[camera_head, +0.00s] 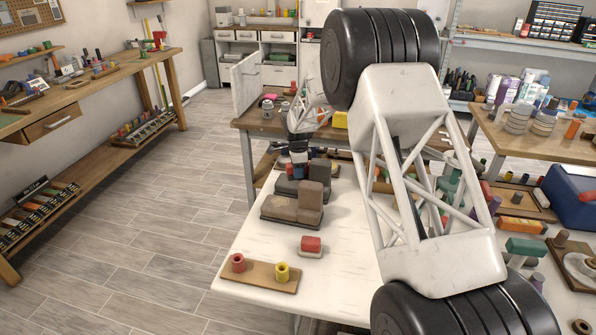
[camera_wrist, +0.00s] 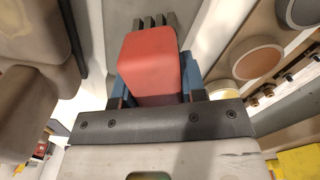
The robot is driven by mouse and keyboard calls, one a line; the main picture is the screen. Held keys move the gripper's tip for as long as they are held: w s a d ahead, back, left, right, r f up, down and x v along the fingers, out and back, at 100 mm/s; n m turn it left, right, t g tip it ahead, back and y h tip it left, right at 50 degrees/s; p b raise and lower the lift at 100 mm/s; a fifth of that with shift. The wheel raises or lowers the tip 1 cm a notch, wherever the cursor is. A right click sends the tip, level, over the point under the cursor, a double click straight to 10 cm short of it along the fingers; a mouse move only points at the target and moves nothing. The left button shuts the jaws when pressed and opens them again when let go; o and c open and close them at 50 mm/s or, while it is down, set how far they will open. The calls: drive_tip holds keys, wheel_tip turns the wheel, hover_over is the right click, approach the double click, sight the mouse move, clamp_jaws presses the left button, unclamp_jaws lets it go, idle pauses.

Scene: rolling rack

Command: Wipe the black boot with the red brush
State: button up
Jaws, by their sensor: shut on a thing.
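My gripper (camera_head: 298,168) is over the far left part of the white table. In the wrist view its blue fingers (camera_wrist: 155,75) are shut on the red brush (camera_wrist: 150,62), with grey bristles showing beyond the red block. In the head view, a dark boot (camera_head: 285,188), apparently the black one, lies just below my gripper, partly hidden behind a brown-grey boot (camera_head: 290,209). I cannot tell whether the brush touches the dark boot. A brown-grey shape (camera_wrist: 28,110) at the left of the wrist view looks like part of a boot.
A small red-topped block on a pale base (camera_head: 311,245) lies in front of the boots. A wooden board (camera_head: 262,279) with a red and a yellow cup is nearer. The white table (camera_head: 345,240) is bare between these and my arm. Cluttered benches stand right and behind.

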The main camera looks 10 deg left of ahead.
drive_tip(key=shift+w+a, duration=0.1)
drive_tip(key=shift+w, duration=1.75)
drive_tip(key=shift+r, duration=0.2)
drive_tip(key=shift+r, duration=2.85)
drive_tip(key=shift+r, duration=0.15)
drive_tip(key=shift+r, duration=1.4)
